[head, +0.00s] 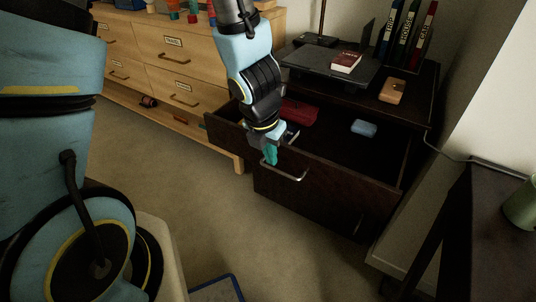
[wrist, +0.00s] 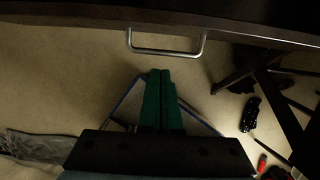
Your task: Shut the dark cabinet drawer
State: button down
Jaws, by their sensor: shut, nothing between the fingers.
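The dark cabinet (head: 430,95) stands against the back wall, and its top drawer (head: 330,200) is pulled well out. A red item (head: 300,112) and a blue item (head: 364,128) lie in the drawer. The drawer's silver handle (head: 285,175) is on its front face; the handle also shows in the wrist view (wrist: 166,51). My gripper (head: 271,160) is shut and empty, with its green fingers at the drawer front near the handle. In the wrist view my gripper's fingertips (wrist: 160,73) appear just short of the handle bar. I cannot tell whether they touch it.
A light wood dresser (head: 185,60) stands to the left of the cabinet. A dark desk (head: 480,190) with a green mug (head: 522,205) is at the right. Books (head: 408,35) and a tan object (head: 392,91) are on the cabinet top. Carpet (head: 220,215) in front of the drawer is clear.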

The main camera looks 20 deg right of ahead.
aim_at(281, 149)
jog(key=d, duration=0.1)
jog(key=w+f+p, duration=0.1)
jog(key=d, duration=0.1)
jog(key=shift+w+d+f, duration=0.25)
jog(key=shift+d, duration=0.05)
jog(key=shift+w+d+f+p, duration=0.2)
jog(key=shift+w+d+p, duration=0.25)
jog(key=shift+d+p, duration=0.15)
jog(key=shift+d, duration=0.1)
